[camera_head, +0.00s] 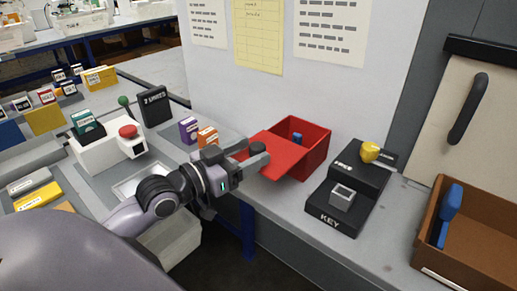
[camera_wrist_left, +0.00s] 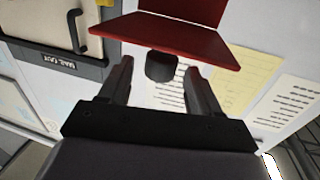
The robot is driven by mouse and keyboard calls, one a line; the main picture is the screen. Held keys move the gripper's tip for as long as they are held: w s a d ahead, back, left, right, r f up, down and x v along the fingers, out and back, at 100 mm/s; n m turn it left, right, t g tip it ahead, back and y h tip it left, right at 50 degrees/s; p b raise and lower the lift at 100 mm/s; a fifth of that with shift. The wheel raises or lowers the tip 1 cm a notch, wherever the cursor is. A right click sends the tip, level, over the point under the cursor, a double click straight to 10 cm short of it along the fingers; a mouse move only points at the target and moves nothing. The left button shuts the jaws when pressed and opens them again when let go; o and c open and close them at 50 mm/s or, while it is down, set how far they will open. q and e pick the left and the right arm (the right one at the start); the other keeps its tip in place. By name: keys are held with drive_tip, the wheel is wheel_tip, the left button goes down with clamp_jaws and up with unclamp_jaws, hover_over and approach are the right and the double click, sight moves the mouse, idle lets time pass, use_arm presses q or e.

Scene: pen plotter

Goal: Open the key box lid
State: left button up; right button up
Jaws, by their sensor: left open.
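The red key box (camera_head: 318,145) stands on the grey counter with its inside partly in view. A small blue item (camera_head: 297,137) shows inside. Its flat red lid (camera_head: 278,158) juts out from the box toward the left gripper, leaving the rear of the box uncovered. The lid also shows in the left wrist view (camera_wrist_left: 180,38), with a dark round knob (camera_wrist_left: 161,67) on it. My left gripper (camera_head: 262,153) is open, its fingers either side of the knob with gaps visible in the wrist view. My right gripper is not in view.
A black KEY stand (camera_head: 350,185) with a yellow knob-like piece (camera_head: 370,151) is right of the box. A brown tray (camera_head: 468,240) holding a blue item stands further right. A white device with a red button (camera_head: 128,131) is left. A wall rises behind the box.

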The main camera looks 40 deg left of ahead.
use_arm(q)
drive_tip(key=shift+v, duration=1.15)
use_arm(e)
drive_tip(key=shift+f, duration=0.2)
